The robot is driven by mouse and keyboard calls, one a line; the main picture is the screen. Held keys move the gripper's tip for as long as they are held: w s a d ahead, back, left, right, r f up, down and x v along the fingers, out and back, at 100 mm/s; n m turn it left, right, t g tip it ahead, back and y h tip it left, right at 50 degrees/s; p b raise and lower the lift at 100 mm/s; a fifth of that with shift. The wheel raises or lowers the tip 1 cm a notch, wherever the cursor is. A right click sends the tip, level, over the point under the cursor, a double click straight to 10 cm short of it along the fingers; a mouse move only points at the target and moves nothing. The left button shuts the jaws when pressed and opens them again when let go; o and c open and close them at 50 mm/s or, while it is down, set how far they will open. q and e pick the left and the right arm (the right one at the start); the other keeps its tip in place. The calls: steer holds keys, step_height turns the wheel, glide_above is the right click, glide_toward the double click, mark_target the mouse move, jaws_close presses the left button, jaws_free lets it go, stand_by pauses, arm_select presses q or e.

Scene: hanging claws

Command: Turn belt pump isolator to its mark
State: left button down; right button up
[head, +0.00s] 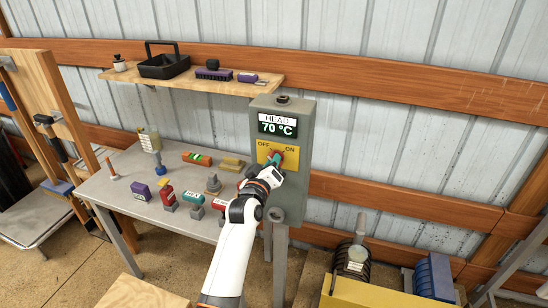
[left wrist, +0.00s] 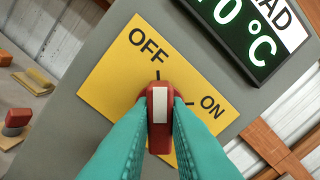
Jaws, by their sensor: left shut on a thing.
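A grey control box (head: 295,118) on a post carries a "HEAD 70 °C" display and a yellow OFF/ON plate (head: 264,146). The plate fills the middle of the left wrist view (left wrist: 105,85). The isolator knob is red with a white stripe (left wrist: 160,118). My left gripper (head: 275,158) is shut on the knob, its teal fingers on either side. In the left wrist view the stripe points at the black tick below OFF. A second tick beside ON is off to the right. The fingers hide the knob's sides. My right gripper is not in view.
A grey table (head: 120,196) left of the box holds several coloured blocks and small labelled parts. A wooden shelf (head: 220,83) above it carries a black basket (head: 165,64). A yellow case (head: 375,292) and dark coiled gear stand at lower right.

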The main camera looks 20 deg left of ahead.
arm_select(q)
steer(key=c, duration=1.1)
jaws_free()
steer(key=s+p, duration=0.3)
steer(key=s, duration=0.3)
steer(key=shift+a+p, duration=0.1)
steer(key=shift+p, duration=0.25)
